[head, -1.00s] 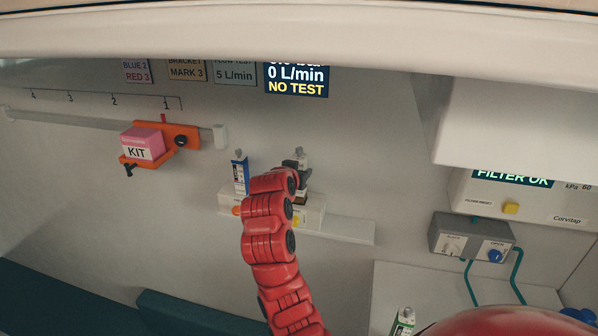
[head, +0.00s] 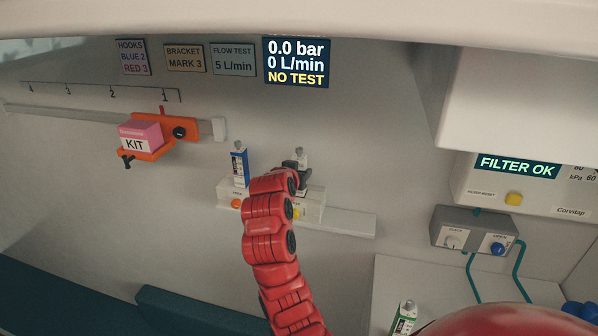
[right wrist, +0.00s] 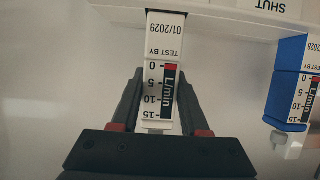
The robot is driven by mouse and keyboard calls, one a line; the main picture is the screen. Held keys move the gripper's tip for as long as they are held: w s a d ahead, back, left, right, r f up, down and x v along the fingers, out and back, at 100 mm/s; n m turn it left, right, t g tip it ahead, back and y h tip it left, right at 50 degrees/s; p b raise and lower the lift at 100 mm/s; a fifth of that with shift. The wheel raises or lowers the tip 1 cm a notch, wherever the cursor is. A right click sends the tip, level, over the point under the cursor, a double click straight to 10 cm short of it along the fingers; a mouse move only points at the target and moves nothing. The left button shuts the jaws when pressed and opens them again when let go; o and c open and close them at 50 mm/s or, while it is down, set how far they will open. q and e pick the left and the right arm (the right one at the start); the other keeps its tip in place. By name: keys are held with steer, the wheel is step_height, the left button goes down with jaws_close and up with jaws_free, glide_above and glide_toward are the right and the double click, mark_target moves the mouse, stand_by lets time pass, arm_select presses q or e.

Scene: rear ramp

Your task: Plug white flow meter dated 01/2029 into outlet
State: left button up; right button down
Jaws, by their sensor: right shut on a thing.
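The white flow meter (right wrist: 163,72) shows its label "TEST BY 01/2029" upside down in the right wrist view. My right gripper (right wrist: 158,112) is shut on it, one dark finger on each side. In the head view the gripper (head: 300,175) is at the right-hand outlet block (head: 314,203), and the top of the meter (head: 300,153) shows above it. The meter's other end meets the pale block's edge in the wrist view; I cannot tell how deep it sits. My red arm hides part of the outlets. My left gripper is not in view.
A blue flow meter (head: 239,167) stands in the neighbouring outlet, close to the left. The display (head: 297,62) reads 0.0 bar, 0 L/min, NO TEST. A pink KIT box (head: 139,139) sits in an orange bracket. A green-and-white item (head: 404,318) stands at the lower right.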

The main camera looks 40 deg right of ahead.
steer(key=shift+f, duration=0.15)
steer(key=shift+c, duration=1.6)
jaws_free()
steer(key=b+v, duration=0.1)
steer(key=v, duration=1.6)
steer(key=shift+s, duration=0.15)
steer(key=shift+a+r, duration=0.1)
steer(key=shift+r, duration=0.15)
